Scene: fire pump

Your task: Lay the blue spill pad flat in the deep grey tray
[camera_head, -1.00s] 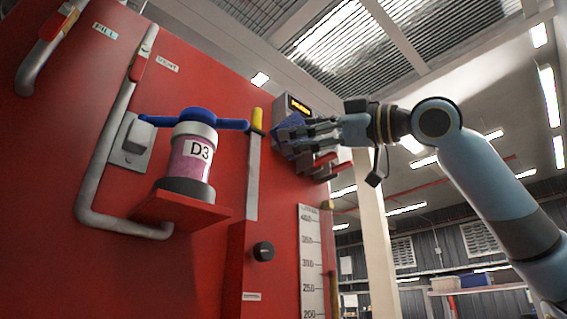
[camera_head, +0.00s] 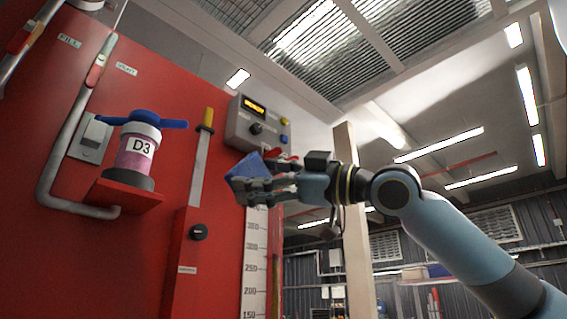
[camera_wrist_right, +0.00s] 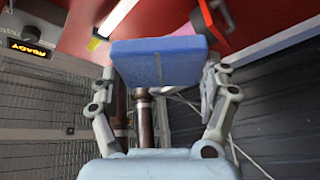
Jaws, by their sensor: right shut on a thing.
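The blue spill pad (camera_head: 247,172) is in the jaws of my right gripper (camera_head: 262,188), held up in front of the red panel. In the right wrist view the pad (camera_wrist_right: 158,62) is a blue slab between the two fingers of the gripper (camera_wrist_right: 160,85), spanning the gap between them. In the head view the fingers hide part of the pad. The deep grey tray is not in view. My left gripper is not in view.
A red panel (camera_head: 140,230) fills the left, with a D3 jar (camera_head: 135,155) on a red shelf (camera_head: 125,196). A grey control box (camera_head: 258,124) with a lit display is above my right gripper. A white measuring scale (camera_head: 256,270) runs below it. Open room lies to the right.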

